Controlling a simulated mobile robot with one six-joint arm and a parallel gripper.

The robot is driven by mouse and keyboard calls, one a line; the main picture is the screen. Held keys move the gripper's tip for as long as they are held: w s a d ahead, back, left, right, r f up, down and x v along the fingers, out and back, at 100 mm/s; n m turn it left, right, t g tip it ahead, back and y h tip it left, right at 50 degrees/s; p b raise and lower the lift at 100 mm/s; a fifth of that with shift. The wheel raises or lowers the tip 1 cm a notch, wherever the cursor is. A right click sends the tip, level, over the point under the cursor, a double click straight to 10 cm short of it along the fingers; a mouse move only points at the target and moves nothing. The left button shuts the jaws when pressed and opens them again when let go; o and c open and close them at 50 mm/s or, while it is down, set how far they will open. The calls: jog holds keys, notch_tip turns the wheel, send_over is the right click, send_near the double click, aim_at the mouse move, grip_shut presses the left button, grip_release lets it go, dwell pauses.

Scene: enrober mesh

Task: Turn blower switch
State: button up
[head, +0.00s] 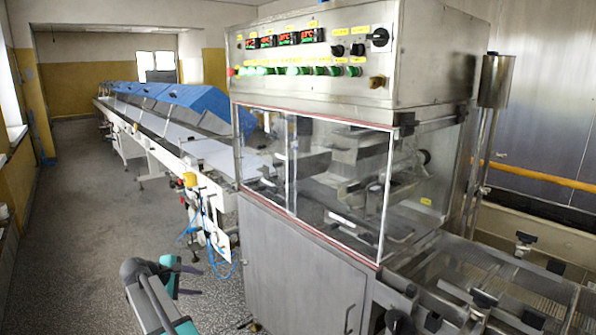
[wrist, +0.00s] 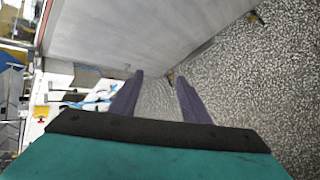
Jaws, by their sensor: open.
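The control panel (head: 300,82) is on the upper front of the steel enrober cabinet in the head view. It carries several black rotary knobs (head: 357,49) at its right, a larger black rotary handle (head: 379,37) and a row of green switches (head: 319,71). Yellow labels sit by them, too small to read, so I cannot tell which is the blower switch. My gripper (head: 194,280) is low over the floor, left of the cabinet and well below the panel. In the wrist view its two fingers (wrist: 160,78) are apart with nothing between them. The panel is outside the wrist view.
A glass-fronted enclosure (head: 330,185) lies below the panel, above a steel cabinet door (head: 290,265). A long conveyor with blue covers (head: 190,103) runs back at the left. A mesh conveyor (head: 500,290) extends at the right. The speckled floor (head: 85,230) at the left is clear.

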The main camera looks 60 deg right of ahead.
jog(key=s+d+r+h+p, duration=0.15)
jog(key=d+r, duration=0.35)
jog(key=r, duration=0.7)
jog(key=d+r+g+h, duration=0.15)
jog(key=d+r, duration=0.25)
jog(key=r, duration=0.7)
jog(key=s+d+r+h, duration=0.15)
jog(key=d+r, duration=0.35)
jog(key=r, duration=0.7)
jog(key=s+d+r+m+g+h+p, duration=0.1)
jog(key=s+d+r, duration=0.15)
jog(key=r, duration=0.65)
jog(key=s+d+r+m+g+h, duration=0.1)
jog(key=s+r, duration=0.3)
jog(key=r, duration=0.5)
jog(key=g, duration=0.2)
send_near(301, 71)
jog(key=v, duration=0.5)
jog(key=shift+a+f+m+h+p, duration=0.15)
jog(key=shift+f+m+h+p, duration=0.15)
jog(key=shift+f+m+h, duration=0.15)
jog(key=p+x, duration=0.3)
jog(key=x, duration=1.1)
jog(key=shift+s+a, duration=0.1)
